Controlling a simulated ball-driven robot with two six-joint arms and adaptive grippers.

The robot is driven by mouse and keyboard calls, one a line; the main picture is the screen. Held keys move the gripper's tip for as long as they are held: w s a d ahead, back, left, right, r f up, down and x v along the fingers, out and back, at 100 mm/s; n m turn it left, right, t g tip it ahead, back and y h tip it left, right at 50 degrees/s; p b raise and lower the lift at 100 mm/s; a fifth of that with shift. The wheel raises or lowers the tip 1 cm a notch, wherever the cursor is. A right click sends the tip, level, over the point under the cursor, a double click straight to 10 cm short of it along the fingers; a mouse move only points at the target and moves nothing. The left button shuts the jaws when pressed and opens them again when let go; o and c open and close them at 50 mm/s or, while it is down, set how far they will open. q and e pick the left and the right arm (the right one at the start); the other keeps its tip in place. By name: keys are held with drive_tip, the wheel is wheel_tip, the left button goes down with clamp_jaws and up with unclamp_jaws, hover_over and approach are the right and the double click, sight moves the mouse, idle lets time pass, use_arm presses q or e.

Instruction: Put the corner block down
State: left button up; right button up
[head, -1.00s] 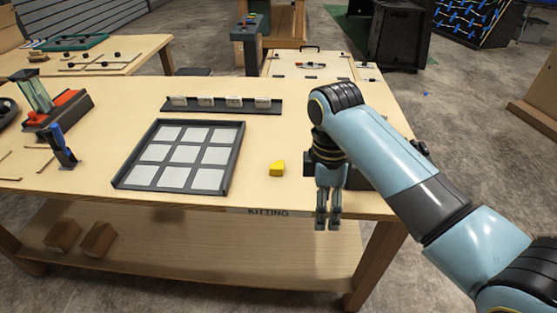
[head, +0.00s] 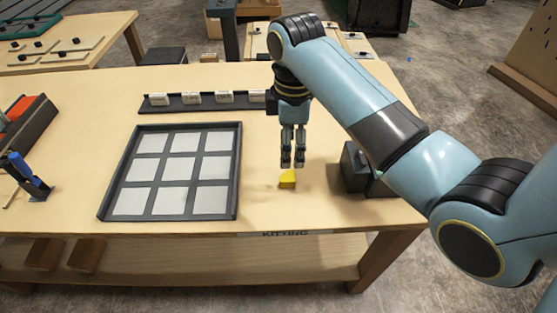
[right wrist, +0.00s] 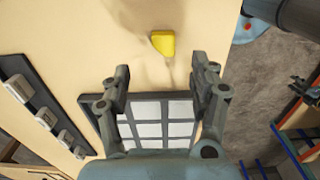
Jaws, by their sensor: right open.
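The yellow corner block (head: 287,180) lies on the wooden table top, right of the grid tray. It also shows in the right wrist view (right wrist: 163,43), lying on the table beyond the fingertips. My right gripper (head: 293,164) points down just above and behind the block in the head view. In the right wrist view its two fingers (right wrist: 160,78) are spread apart with nothing between them. A gap shows between the block and the fingers in the wrist view. My left gripper is not seen.
The dark grid tray (head: 167,183) with pale squares lies left of the block. A dark rack with several white labels (head: 192,98) stands behind it. A dark box (head: 356,170) stands to the right. Bare table surrounds the block.

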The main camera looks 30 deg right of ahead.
sight(292, 176)
drive_tip(key=f, duration=0.2)
drive_tip(key=s+f, duration=0.1)
drive_tip(key=shift+f, duration=0.35)
drive_tip(key=shift+w+f, duration=0.15)
drive_tip(key=shift+f, duration=0.15)
wheel_tip(292, 176, down, 5)
drive_tip(key=shift+d+r, duration=0.15)
drive_tip(key=shift+r, duration=0.05)
drive_tip(key=shift+f, duration=0.3)
drive_tip(key=c, duration=0.6)
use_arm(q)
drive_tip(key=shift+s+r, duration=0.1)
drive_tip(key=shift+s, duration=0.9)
use_arm(e)
drive_tip(key=c, duration=0.4)
drive_tip(key=shift+r, duration=0.1)
